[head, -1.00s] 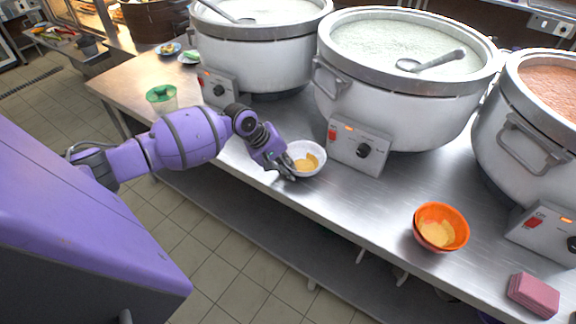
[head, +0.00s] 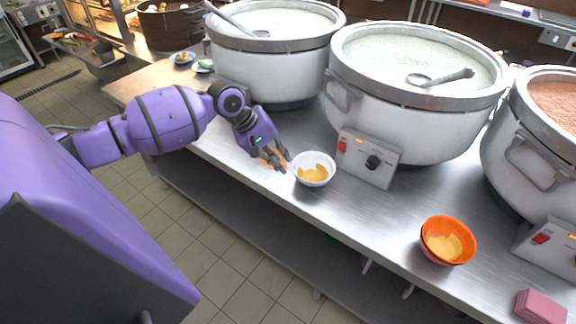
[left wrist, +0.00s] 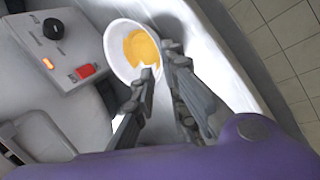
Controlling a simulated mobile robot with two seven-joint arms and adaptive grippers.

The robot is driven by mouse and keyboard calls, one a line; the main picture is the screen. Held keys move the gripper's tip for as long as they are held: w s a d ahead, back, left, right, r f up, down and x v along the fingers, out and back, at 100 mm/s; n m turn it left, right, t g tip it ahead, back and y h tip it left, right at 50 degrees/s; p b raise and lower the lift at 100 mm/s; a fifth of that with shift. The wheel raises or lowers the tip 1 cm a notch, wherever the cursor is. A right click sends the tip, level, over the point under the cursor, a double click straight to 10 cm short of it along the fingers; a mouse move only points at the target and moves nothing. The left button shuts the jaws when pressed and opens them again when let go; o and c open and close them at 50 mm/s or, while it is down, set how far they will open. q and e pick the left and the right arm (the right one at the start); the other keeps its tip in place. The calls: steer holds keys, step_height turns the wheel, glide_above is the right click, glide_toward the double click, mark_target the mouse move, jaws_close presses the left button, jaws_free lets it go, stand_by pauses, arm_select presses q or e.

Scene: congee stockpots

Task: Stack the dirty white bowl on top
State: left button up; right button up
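The dirty white bowl (head: 314,181) stands upright on the steel counter, with yellow-orange residue inside. My right gripper is out of view.
Large stockpots (head: 412,110) line the back of the steel counter (head: 365,222), with control boxes (head: 369,158) in front. A pink stack of cloths or sponges (head: 540,306) lies at the front right. The counter between the white and orange bowls is clear.

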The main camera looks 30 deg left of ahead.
mark_target(305, 171)
arm_select(q)
steer(key=shift+o, duration=0.8)
steer(key=shift+s+a+r, duration=0.15)
steer(key=shift+r, duration=0.25)
steer(key=o, duration=0.5)
steer(key=f+m, duration=0.1)
steer(key=w+a+f+m+b, duration=0.1)
steer(key=m, duration=0.1)
steer(key=shift+w+f+y, duration=0.15)
steer(key=shift+w+y, duration=0.05)
steer(key=shift+y, duration=0.1)
steer(key=shift+c, duration=0.2)
steer(key=w+d+f+m, duration=0.1)
steer(key=f, duration=0.1)
steer(key=w+d+f+m+t, duration=0.1)
steer(key=w+f, duration=0.1)
steer(key=w+f+m+b, duration=0.1)
steer(key=w+f, duration=0.1)
steer(key=shift+d+m, duration=0.3)
steer(key=shift+d, duration=0.1)
steer(key=shift+w+f, duration=0.15)
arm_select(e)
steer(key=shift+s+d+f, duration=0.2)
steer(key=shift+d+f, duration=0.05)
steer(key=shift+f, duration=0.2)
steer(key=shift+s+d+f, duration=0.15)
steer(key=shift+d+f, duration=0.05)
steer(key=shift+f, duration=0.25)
